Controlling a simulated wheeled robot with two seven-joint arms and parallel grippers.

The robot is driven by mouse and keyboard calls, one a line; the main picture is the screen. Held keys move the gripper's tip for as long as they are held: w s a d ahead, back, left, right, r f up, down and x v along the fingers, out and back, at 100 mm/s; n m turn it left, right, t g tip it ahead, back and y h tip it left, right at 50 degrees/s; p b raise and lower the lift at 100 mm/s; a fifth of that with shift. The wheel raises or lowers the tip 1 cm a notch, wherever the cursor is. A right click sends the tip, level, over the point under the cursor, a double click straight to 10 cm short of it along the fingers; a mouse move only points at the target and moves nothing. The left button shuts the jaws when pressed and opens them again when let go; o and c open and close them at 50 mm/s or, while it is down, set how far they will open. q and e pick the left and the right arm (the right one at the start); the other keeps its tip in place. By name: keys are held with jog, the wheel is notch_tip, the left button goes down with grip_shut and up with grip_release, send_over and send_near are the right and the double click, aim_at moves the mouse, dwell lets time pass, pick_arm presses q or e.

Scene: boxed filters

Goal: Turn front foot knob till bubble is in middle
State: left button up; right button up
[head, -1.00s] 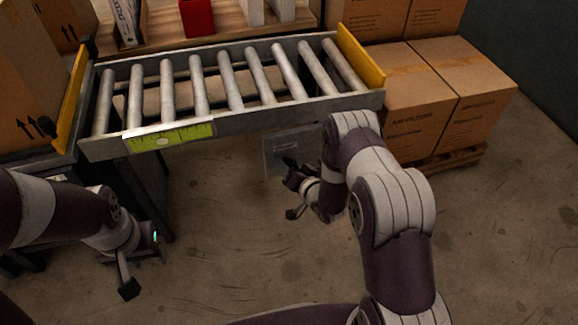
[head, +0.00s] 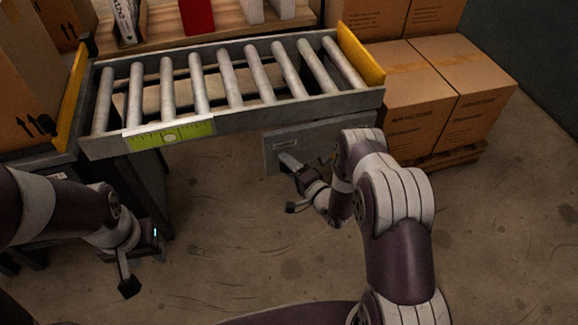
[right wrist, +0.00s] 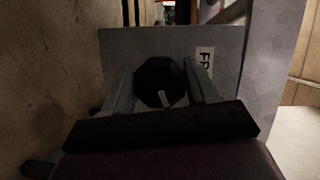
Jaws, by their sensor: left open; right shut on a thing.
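The front foot knob (right wrist: 155,84) is a dark, many-sided knob with a pale mark on its face. In the right wrist view it sits between the fingers of my right gripper (right wrist: 162,90), which is shut on it. In the head view my right gripper (head: 294,182) is at the grey plate under the conveyor, and the knob cannot be made out. The green level (head: 195,132) is on the conveyor's front rail. Its pale bubble (head: 170,138) appears close to the middle. My left gripper (head: 141,270) is open and empty, low at the left.
The roller conveyor (head: 236,123) has yellow end plates and empty rollers. The grey plate (head: 276,160) below it carries a label, shown in the right wrist view (right wrist: 204,62). Cardboard boxes (head: 410,115) stand at the right. The floor in front is open.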

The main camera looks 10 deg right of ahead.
jog(key=shift+f, duration=0.1)
dwell(0.3)
jog(key=o, duration=1)
jog(key=shift+s+d, duration=0.1)
jog(key=shift+s, duration=0.15)
jog(key=p+v, duration=0.5)
jog(key=v, duration=0.7)
jog(key=shift+s+f, duration=0.1)
jog(key=shift+s, duration=0.05)
